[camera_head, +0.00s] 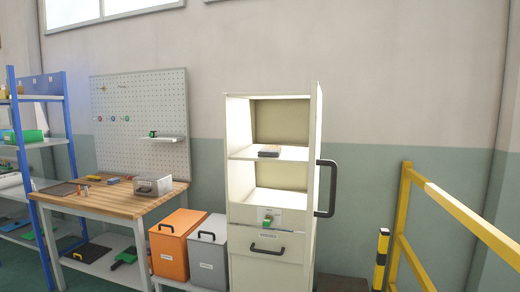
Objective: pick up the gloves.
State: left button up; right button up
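I cannot make out gloves for certain in the head view. A small dark and brownish item (269,151) lies on the middle shelf of the tall cream cabinet (247,215); it is too small to tell what it is. Neither of my grippers is in view.
A wooden-topped workbench (105,206) holds a clear bin (152,187) and small tools. An orange box (172,245) and a grey box (208,252) stand between it and the cabinet. A blue shelf rack (26,170) is at far left, a yellow railing (450,205) at right.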

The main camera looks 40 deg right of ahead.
aim_at(275, 151)
jog(key=i, duration=3.75)
jog(key=z, duration=3.15)
